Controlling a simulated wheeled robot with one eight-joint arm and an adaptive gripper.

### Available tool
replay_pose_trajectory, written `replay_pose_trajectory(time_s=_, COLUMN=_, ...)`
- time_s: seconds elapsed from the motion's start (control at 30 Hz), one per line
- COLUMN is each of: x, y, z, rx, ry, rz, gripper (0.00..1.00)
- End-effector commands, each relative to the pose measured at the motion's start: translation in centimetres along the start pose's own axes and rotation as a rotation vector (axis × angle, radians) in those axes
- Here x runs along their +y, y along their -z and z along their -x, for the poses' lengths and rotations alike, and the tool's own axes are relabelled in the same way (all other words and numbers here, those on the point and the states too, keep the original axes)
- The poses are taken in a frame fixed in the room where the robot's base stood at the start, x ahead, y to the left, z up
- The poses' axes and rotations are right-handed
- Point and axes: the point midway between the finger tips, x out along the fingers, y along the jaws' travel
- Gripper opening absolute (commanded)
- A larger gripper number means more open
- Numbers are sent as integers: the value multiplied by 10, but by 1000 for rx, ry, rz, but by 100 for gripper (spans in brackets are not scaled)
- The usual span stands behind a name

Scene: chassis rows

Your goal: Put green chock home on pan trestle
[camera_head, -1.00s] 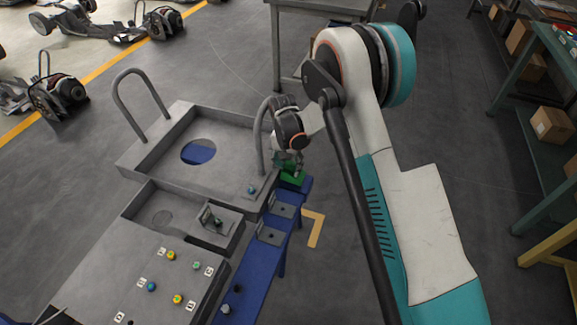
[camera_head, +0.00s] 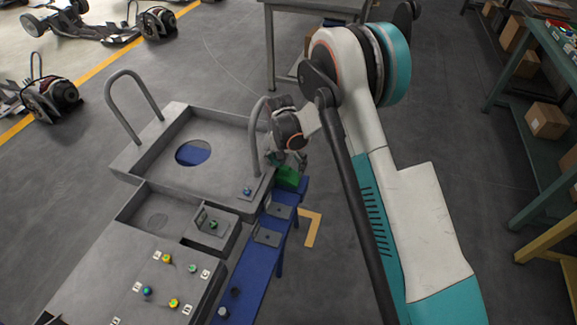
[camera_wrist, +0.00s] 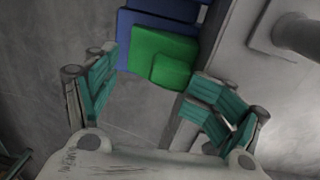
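The green chock (camera_head: 287,177) sits on the far end of the blue trestle (camera_head: 246,277), beside the right side of the grey pan (camera_head: 222,174). In the wrist view the chock (camera_wrist: 163,58) is a green block with a smaller raised part, resting on blue. My gripper (camera_head: 287,160) is just above the chock. In the wrist view my gripper (camera_wrist: 160,98) is open, its teal-padded fingers wide apart. The chock appears beyond the fingertips, with nothing held between them. The underside of the chock is hidden.
A tall grey handle (camera_head: 257,135) stands on the pan's right side, very close to my wrist. Grey plates (camera_head: 268,236) lie along the trestle. A panel with coloured knobs (camera_head: 150,281) is at the lower left.

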Motion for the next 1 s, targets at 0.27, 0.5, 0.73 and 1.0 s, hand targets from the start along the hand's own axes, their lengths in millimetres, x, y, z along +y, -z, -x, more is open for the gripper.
replay_pose_trajectory(time_s=0.27, x=0, y=0, z=40, rx=0, ry=1, rz=0, gripper=75)
replay_pose_trajectory(time_s=0.5, x=2, y=1, z=88, rx=0, ry=0, rz=-2, gripper=75)
replay_pose_trajectory(time_s=0.73, x=2, y=2, z=114, rx=1, ry=0, rz=-4, gripper=75)
replay_pose_trajectory(time_s=1.0, x=2, y=2, z=118, rx=1, ry=0, rz=-4, gripper=75)
